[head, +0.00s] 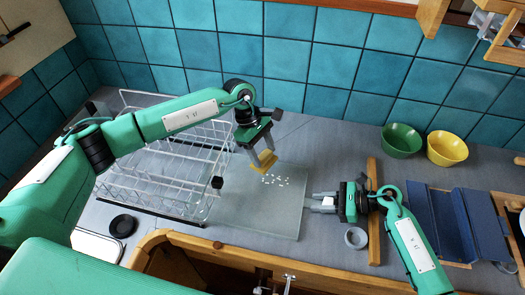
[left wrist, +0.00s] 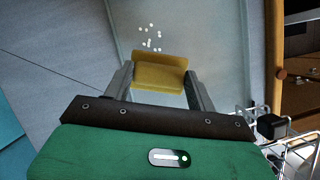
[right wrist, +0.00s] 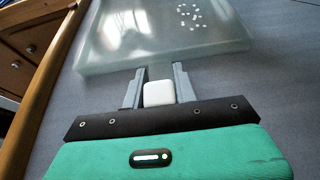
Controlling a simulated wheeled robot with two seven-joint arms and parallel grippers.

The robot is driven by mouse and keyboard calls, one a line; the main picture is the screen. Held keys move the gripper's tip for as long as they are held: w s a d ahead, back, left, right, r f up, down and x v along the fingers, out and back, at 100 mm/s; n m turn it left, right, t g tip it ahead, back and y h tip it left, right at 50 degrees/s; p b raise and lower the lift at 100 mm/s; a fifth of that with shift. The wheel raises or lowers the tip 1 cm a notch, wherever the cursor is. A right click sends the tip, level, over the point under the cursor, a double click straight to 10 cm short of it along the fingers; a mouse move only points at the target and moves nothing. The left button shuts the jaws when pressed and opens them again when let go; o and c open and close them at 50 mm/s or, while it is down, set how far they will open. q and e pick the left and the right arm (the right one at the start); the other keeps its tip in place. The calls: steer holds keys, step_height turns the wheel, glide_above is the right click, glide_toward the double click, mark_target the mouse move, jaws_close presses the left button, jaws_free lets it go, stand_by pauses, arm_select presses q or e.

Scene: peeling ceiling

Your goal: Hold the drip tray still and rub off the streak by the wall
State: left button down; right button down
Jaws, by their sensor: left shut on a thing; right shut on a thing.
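The drip tray (head: 240,213) is a flat, translucent sheet on the grey counter, partly beside the dish rack. A streak of small white specks (head: 276,180) lies on its wall-side part; the specks also show in the left wrist view (left wrist: 151,38) and right wrist view (right wrist: 188,15). My left gripper (head: 262,160) is shut on a yellow pad (left wrist: 160,72), held close to the specks; I cannot tell whether it touches the tray. My right gripper (head: 318,202) is shut on a white block (right wrist: 159,93) at the tray's right edge, which looks like its tab.
A white wire dish rack (head: 150,175) stands left of the tray. A grey ring (head: 356,238) and a wooden strip (head: 374,215) lie near my right gripper. Green (head: 401,140) and yellow (head: 447,148) bowls stand by the tiled wall. The counter behind the tray is clear.

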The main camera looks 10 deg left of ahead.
arm_select(q)
steer(key=n, duration=0.2)
steer(key=n+t, duration=0.1)
steer(key=n, duration=0.1)
steer(key=shift+r, duration=0.3)
steer(key=shift+f+t, duration=0.1)
steer(key=shift+t, duration=0.2)
